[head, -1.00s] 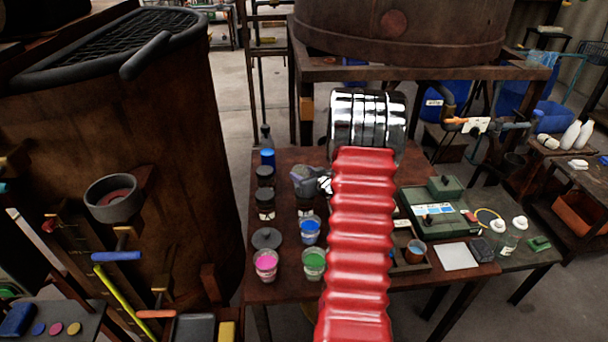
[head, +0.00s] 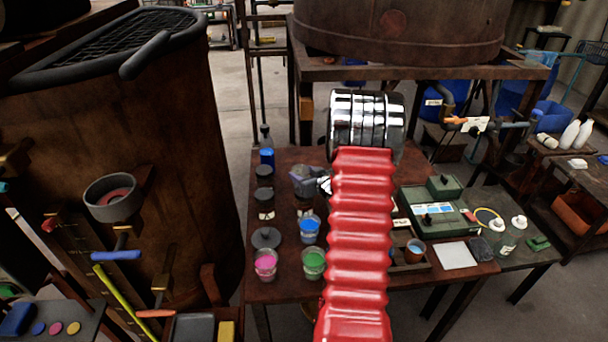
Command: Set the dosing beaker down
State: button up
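A greyish translucent vessel (head: 304,180), which looks like the dosing beaker, is at the left side of my arm over the brown table (head: 285,288). A small pale, shiny tip of my gripper (head: 325,185) shows at the vessel's right side. The rest of my gripper is hidden behind my red ribbed arm, so I cannot see whether its fingers are closed on the vessel. I cannot tell whether the vessel's base touches the table or the dark jar below it.
Cups of pink (head: 265,264), green (head: 313,264) and blue (head: 310,229) stand at the table's left, near dark-lidded jars (head: 265,204). A rusty vat (head: 185,170) flanks the table.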

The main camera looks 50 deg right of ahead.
jog(key=shift+o, duration=1.4)
jog(key=shift+s+a+f, duration=0.15)
jog(key=shift+a+f, duration=0.05)
jog(key=shift+f, duration=0.25)
jog(key=shift+s+a+f, duration=0.1)
jog(key=shift+a+f, duration=0.05)
jog(key=shift+f, duration=0.25)
jog(key=r+v, duration=0.1)
jog(key=v, duration=1.3)
jog(key=shift+w+d+r, duration=0.3)
jog(key=shift+d+r, duration=0.05)
jog(key=shift+d, duration=0.1)
